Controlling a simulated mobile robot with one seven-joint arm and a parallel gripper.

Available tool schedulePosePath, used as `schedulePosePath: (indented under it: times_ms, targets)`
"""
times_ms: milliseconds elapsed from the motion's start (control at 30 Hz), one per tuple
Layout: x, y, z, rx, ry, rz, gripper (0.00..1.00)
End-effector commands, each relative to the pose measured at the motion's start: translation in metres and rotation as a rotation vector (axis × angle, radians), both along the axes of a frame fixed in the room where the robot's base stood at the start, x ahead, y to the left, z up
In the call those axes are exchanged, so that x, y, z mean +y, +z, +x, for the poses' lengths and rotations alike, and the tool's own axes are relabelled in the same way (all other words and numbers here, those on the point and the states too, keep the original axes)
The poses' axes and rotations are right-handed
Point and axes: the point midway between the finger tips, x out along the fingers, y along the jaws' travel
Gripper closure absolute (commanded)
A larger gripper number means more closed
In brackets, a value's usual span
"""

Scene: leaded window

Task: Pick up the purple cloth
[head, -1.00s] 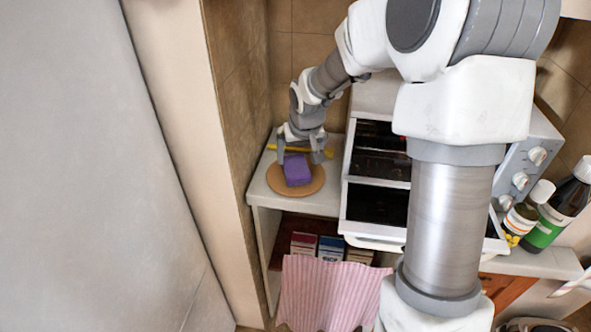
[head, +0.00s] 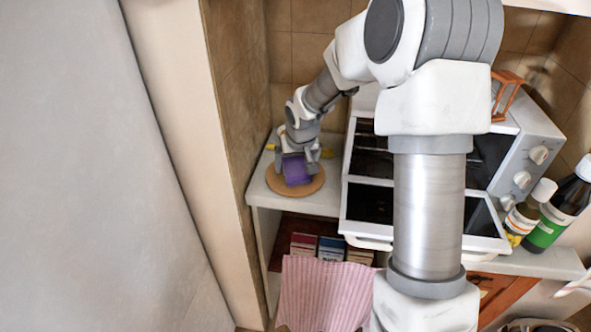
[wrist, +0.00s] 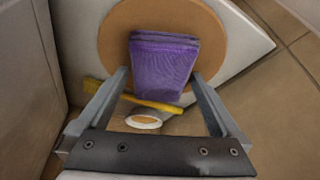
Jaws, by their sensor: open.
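The purple cloth (head: 297,170) is a folded block lying on a round tan board (head: 276,186) on the white counter at the left. In the wrist view the cloth (wrist: 163,68) lies flat on the round board (wrist: 120,25), its layers showing at the top edge. My gripper (head: 296,162) is over the cloth, pointing down. In the wrist view its two fingers (wrist: 158,80) are apart, one on each side of the cloth's lower end. The cloth looks to be between the fingertips; I cannot tell whether they touch it.
A yellow-handled thing (wrist: 140,101) and a small white-rimmed round item (wrist: 143,121) are near the board. A white oven (head: 365,228) stands right of the counter, a wall (head: 240,110) left. Bottles (head: 560,210) stand far right. A pink striped towel (head: 320,295) hangs below.

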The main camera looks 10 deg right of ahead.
Motion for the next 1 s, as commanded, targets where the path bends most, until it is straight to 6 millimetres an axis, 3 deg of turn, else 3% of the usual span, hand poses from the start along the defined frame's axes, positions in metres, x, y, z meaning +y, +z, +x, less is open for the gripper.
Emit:
schedulePosePath:
  times_ms: [467,900,933,1000]
  targets:
    - [0.0001,-0.0029,0.0,0.0,0.0,0.0,0.0]
    - [0.0001,-0.0029,0.0,0.0,0.0,0.0,0.77]
    - [0.0001,-0.0029,0.0,0.0,0.0,0.0,0.82]
    - [0.0001,-0.0029,0.0,0.0,0.0,0.0,0.82]
